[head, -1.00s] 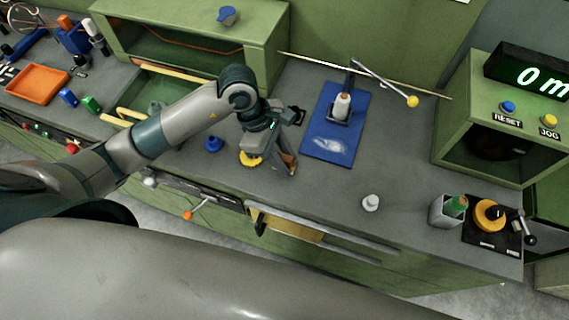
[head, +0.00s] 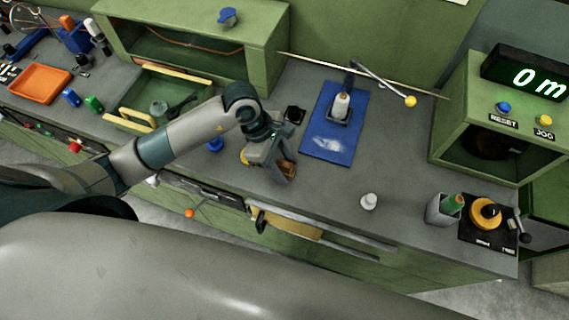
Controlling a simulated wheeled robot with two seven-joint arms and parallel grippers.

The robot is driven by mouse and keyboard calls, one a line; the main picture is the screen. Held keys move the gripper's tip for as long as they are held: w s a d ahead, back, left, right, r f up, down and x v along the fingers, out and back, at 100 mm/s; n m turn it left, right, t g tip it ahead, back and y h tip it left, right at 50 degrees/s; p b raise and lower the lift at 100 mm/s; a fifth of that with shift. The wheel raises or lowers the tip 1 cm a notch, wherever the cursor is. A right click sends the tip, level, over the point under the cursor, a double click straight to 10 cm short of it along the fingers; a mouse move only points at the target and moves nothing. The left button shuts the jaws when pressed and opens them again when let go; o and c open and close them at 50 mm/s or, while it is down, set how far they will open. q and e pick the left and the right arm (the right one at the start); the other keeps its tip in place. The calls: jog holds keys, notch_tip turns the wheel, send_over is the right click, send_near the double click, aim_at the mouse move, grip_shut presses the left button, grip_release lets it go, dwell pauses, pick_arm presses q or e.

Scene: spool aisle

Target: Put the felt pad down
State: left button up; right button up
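My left gripper (head: 278,169) is over the grey bench (head: 325,192) near its front edge, left of the blue mat. A small brown piece, which looks like the felt pad (head: 288,168), is between its fingers; the gripper appears shut on it. The fingers hide part of the pad, and I cannot tell whether the pad touches the bench. My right gripper is not in view.
A small black square (head: 294,114) lies behind the gripper. A blue knob (head: 215,145) and a partly hidden yellow piece (head: 244,156) are left. A white piece (head: 369,201) stands right; bench around it is clear.

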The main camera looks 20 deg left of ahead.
pick_arm(q)
jog(key=shift+r, duration=0.1)
jog(key=shift+a+r, duration=0.2)
jog(key=shift+r, duration=0.15)
jog(key=b+v, duration=0.4)
jog(key=v, duration=0.7)
jog(key=shift+b, duration=0.3)
jog(key=shift+r, duration=0.1)
jog(key=shift+s, duration=0.15)
